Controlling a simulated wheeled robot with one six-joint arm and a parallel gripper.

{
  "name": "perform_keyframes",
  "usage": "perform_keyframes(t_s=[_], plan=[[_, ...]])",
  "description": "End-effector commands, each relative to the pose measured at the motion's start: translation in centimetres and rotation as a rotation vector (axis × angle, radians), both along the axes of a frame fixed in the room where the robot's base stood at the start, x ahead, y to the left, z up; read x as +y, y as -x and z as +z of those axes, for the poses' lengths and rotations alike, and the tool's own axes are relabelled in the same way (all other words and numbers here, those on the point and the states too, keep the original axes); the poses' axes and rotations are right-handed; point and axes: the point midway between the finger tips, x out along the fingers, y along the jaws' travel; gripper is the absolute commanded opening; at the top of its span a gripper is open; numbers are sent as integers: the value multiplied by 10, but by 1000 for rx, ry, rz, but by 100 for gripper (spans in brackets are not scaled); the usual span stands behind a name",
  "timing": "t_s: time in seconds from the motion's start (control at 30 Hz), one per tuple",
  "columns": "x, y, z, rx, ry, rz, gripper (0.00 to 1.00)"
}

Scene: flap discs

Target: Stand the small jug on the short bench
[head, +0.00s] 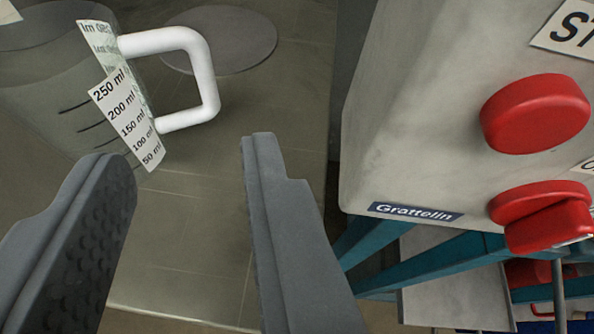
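A small see-through grey jug (45,90) stands in the upper left and runs out of the picture at the left edge. It has a white handle (207,75) on its right side and a label marked 50 to 250 ml. My gripper (186,155) is open, with its two dark grey fingers wide apart and nothing between them. The left fingertip overlaps the jug's lower part in the picture; I cannot tell whether they touch. The handle lies beyond the gap between the fingers. I cannot make out which surface is the short bench.
A pale grey box labelled Grattelin (415,120) with red knobs (535,113) fills the right side, close to my right finger. Teal bars (430,262) run below it. A flat grey disc (222,38) lies on the tiled surface (195,225) behind the handle.

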Motion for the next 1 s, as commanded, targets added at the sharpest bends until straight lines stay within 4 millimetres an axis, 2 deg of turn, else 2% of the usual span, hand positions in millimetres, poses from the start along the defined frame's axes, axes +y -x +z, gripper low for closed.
perform_keyframes(t_s=[0.27,0.43,0.7,1.0], plan=[[-2,2,3,-4,-1,-3,32],[-21,22,28,-44,-4,-40,32],[-70,89,89,-142,-13,-136,32],[-113,175,137,-234,-26,-225,32]])
